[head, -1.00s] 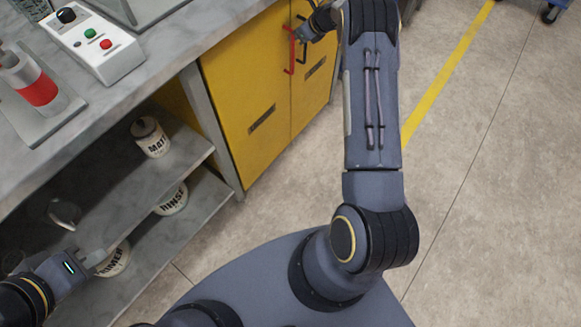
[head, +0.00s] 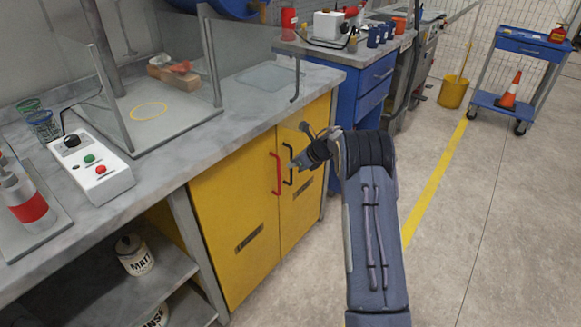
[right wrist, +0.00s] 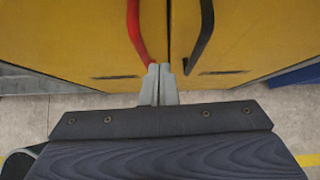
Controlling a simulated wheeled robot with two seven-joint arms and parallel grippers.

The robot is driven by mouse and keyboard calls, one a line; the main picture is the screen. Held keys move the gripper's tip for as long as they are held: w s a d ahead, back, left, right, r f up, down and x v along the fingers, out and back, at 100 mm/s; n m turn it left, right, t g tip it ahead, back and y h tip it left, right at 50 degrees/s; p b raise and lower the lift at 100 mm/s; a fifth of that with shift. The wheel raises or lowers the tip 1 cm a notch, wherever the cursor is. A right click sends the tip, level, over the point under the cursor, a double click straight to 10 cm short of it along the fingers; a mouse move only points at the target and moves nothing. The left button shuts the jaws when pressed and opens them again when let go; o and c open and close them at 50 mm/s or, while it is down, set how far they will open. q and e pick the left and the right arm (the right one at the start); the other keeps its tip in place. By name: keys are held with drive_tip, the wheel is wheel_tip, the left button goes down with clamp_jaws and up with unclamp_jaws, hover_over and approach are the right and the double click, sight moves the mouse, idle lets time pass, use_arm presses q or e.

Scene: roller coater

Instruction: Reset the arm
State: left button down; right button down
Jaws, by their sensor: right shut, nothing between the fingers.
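My right arm reaches forward to the yellow cabinet (head: 225,215). My right gripper (head: 293,165) is at the front of the cabinet doors, close to the black handle (head: 287,165) and the red handle (head: 275,173). In the right wrist view my right gripper (right wrist: 159,68) is shut and empty. Its fingertips lie between the lower ends of the red handle (right wrist: 134,32) and the black handle (right wrist: 206,30); whether they touch either one I cannot tell. Both doors look closed. My left gripper is not in view.
A grey counter (head: 165,165) above the cabinet carries a control box (head: 93,165) and a glass-sided enclosure. Open shelves at lower left hold a MATT can (head: 134,255). A blue cart (head: 530,45) stands far right. The floor right of my arm is clear.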

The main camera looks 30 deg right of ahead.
drive_tip(key=v, duration=0.7)
drive_tip(key=shift+s+d, duration=0.15)
drive_tip(key=shift+s, duration=0.1)
drive_tip(key=s+d+r+m+t+h, duration=0.1)
drive_tip(key=s+r+m+t+h, duration=0.15)
drive_tip(key=r+m, duration=0.6)
drive_tip(key=s+d+r+m+t+h, duration=0.15)
drive_tip(key=r+m+t, duration=0.25)
drive_tip(key=r+m, duration=0.4)
drive_tip(key=s+a+r+m+g+h, duration=0.2)
drive_tip(key=s+a+r+m+h, duration=0.15)
drive_tip(key=s+m, duration=0.65)
drive_tip(key=s+a+f+m+g+y, duration=0.3)
drive_tip(key=s+a+f+m+y, duration=0.15)
drive_tip(key=s+a+m, duration=0.55)
drive_tip(key=s+a+f+m+g+y, duration=0.35)
drive_tip(key=s+a+f+m, duration=0.25)
drive_tip(key=s+a, duration=0.7)
wheel_tip(320, 180, up, 12)
drive_tip(key=s+p, duration=0.2)
drive_tip(key=p, duration=1.1)
drive_tip(key=shift+s+r+g+p, duration=0.2)
drive_tip(key=shift+g+p, duration=0.1)
drive_tip(key=shift+d, duration=0.1)
